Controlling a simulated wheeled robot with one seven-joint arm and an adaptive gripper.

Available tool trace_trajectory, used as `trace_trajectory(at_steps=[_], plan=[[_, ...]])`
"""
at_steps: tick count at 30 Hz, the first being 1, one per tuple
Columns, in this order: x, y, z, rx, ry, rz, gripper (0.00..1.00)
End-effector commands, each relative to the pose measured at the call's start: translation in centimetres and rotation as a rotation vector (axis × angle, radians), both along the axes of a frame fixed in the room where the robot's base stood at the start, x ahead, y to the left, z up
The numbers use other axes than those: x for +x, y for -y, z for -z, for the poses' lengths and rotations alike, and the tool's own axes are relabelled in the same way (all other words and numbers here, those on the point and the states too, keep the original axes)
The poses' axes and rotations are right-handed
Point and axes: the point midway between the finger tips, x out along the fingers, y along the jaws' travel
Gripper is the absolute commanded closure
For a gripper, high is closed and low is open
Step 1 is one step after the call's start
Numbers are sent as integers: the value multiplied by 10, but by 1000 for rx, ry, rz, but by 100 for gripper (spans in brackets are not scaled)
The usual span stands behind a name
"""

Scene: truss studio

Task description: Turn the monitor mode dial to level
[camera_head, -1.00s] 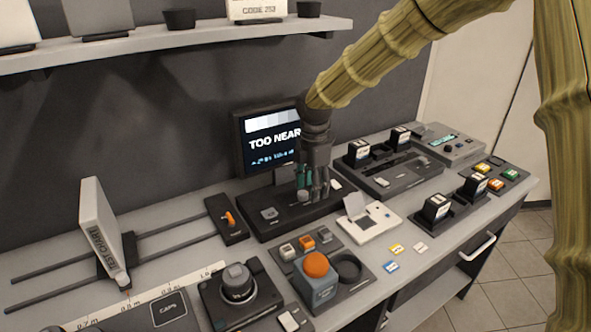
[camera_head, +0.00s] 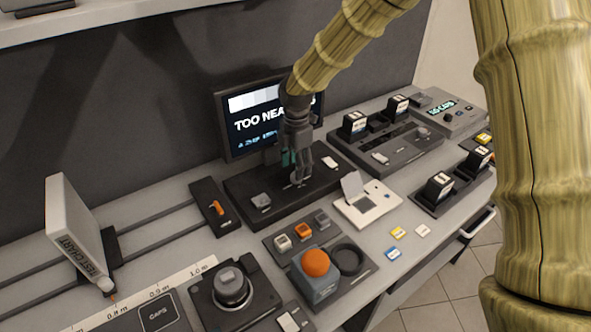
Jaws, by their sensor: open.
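The monitor (camera_head: 250,145) stands at the back of the bench and reads "TOO NEAR", partly covered by my arm. In front of it is a black control base (camera_head: 232,186). A small grey round dial (camera_head: 296,178) sits on the base between or just behind my fingers; its pointer cannot be read. A second grey knob (camera_head: 260,200) is on the base's left part, and a white switch (camera_head: 329,162) on its right. My gripper (camera_head: 299,172) points down over the base with fingers apart. I cannot tell whether they touch the dial.
An orange slider (camera_head: 217,208) and a tilted test chart panel (camera_head: 75,228) on rails are at the left. A grey deck with black cartridges (camera_head: 388,143) is at the right.

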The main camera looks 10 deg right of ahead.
Motion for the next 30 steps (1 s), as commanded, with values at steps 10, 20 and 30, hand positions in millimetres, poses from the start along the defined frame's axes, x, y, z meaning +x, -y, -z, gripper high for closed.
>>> trace_trajectory(at_steps=[10, 20, 30], plan=[[0, 0, 30, 0, 1, -1, 47], [0, 0, 33, 0, 1, -1, 47], [0, 0, 32, 0, 1, -1, 94]])
